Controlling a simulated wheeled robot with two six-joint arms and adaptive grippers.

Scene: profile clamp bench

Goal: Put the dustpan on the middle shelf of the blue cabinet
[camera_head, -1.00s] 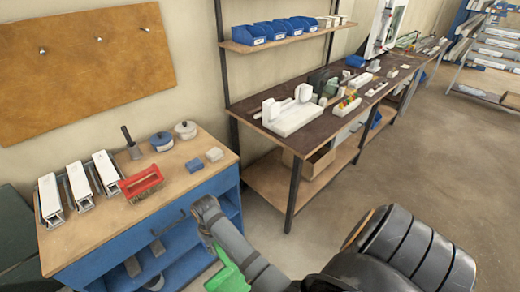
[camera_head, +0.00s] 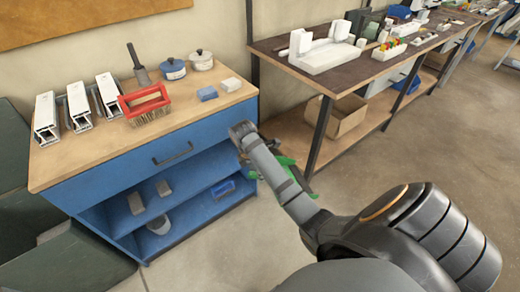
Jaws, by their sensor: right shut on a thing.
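The blue cabinet (camera_head: 205,142) stands at the left, with a drawer under its wooden top and open shelves below. Its middle shelf (camera_head: 180,200) holds grey blocks (camera_head: 163,188) at left and a small blue item (camera_head: 222,189) at right, with bare room between. My right gripper (camera_head: 246,162) is beside the cabinet's front right corner, shut on the green dustpan (camera_head: 286,161). My forearm hides much of the dustpan, and only green parts show around it. My left gripper is out of view.
A grey-white item (camera_head: 159,224) lies on the bottom shelf. A long workbench (camera_head: 345,82) stands at right. The floor before the cabinet is clear.

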